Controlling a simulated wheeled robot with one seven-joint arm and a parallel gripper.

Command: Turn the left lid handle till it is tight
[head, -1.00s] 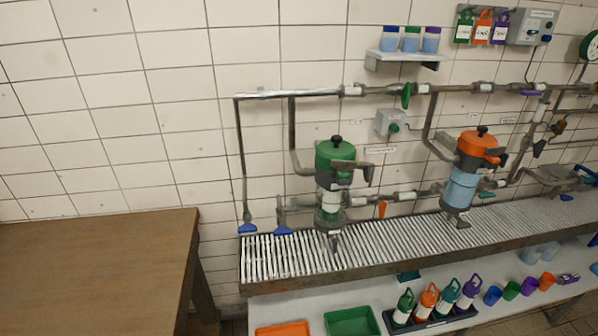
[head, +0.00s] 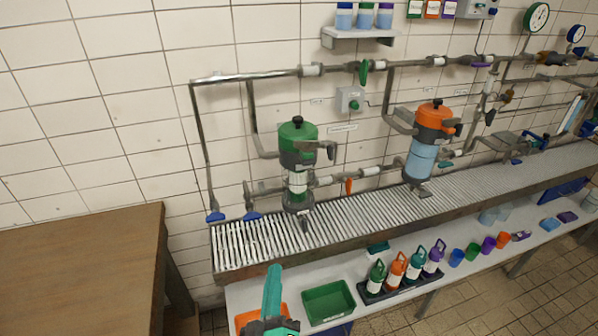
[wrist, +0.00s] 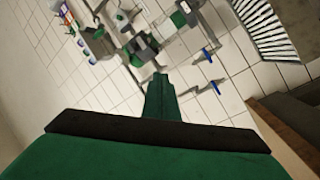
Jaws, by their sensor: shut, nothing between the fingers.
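The left vessel has a green lid (head: 298,131) with a black knob on top and a clear section below. Its grey lid handle (head: 326,150) sticks out to the right of the lid. The vessel also shows in the wrist view (wrist: 140,46), tilted and partly cut into by other parts. My gripper (head: 273,275) is green, shut and empty. It is at the bottom of the head view, below and in front of the vessel and apart from the handle. In the wrist view my gripper (wrist: 160,80) points toward the wall pipes.
A second vessel with an orange lid (head: 434,113) stands to the right. Pipes with valves run along the tiled wall. The slatted rack (head: 340,226) is under both vessels. A lower shelf holds a green tray (head: 327,303) and several bottles. A wooden table (head: 85,262) stands at left.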

